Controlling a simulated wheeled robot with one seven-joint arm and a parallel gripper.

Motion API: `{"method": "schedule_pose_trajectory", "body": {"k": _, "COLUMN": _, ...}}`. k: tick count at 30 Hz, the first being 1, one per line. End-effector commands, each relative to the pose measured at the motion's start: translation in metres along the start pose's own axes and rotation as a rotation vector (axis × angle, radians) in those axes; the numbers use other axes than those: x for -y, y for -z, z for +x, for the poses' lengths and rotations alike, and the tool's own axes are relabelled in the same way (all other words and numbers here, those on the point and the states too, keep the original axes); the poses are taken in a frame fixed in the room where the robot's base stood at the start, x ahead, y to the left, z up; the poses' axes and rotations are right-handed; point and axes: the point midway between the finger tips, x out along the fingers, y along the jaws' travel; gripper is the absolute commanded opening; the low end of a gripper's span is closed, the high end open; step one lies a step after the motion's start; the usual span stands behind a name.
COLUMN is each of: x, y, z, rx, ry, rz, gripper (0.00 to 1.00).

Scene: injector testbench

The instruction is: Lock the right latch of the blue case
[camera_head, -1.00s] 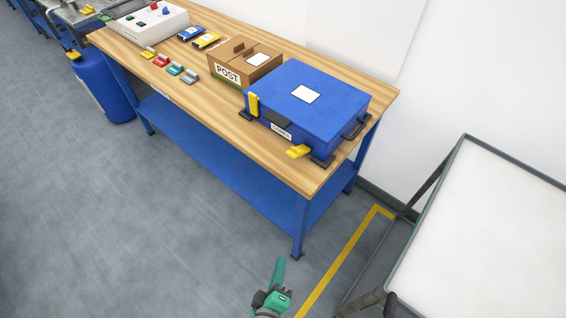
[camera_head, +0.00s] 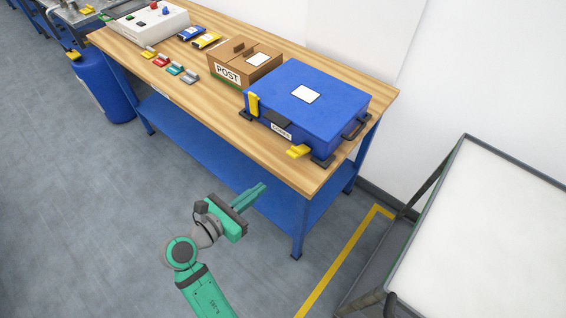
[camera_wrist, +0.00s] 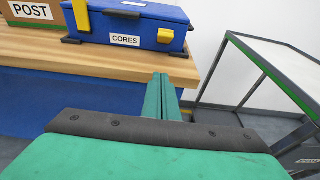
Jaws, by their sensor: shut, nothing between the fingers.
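The blue case (camera_head: 318,105) sits closed on the right end of the wooden bench, with a label reading CORES on its front. Its right latch (camera_head: 298,151) is yellow and sticks outward from the front in the head view; it also shows in the wrist view (camera_wrist: 165,36). The yellow left latch (camera_head: 253,104) stands upright against the case front, and it shows in the wrist view (camera_wrist: 81,15). My gripper (camera_head: 262,187) is shut and empty, in front of the bench and apart from the case. In the wrist view its fingers (camera_wrist: 161,78) point toward the bench edge below the right latch.
The wooden bench (camera_head: 200,93) has a strip of bare top before the case. A cardboard POST box (camera_head: 232,72) stands left of the case. A white-topped cart (camera_head: 500,230) with a dark frame stands at the right. Small coloured clips and a white control box (camera_head: 150,27) lie farther left.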

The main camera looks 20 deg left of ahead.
Motion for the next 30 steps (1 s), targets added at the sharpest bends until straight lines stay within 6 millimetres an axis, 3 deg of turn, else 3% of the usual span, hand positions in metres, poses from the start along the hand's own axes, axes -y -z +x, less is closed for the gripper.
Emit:
{"method": "schedule_pose_trajectory", "body": {"k": 14, "x": 0.000, "y": -0.001, "z": 0.006, "rx": 0.002, "ry": 0.005, "rz": -0.006, "gripper": 0.00}}
{"method": "schedule_pose_trajectory", "body": {"k": 20, "x": 0.001, "y": -0.001, "z": 0.034, "rx": 0.002, "ry": 0.006, "rz": -0.006, "gripper": 0.00}}
{"method": "schedule_pose_trajectory", "body": {"k": 30, "x": 0.001, "y": -0.001, "z": 0.098, "rx": 0.002, "ry": 0.005, "rz": -0.005, "gripper": 0.00}}
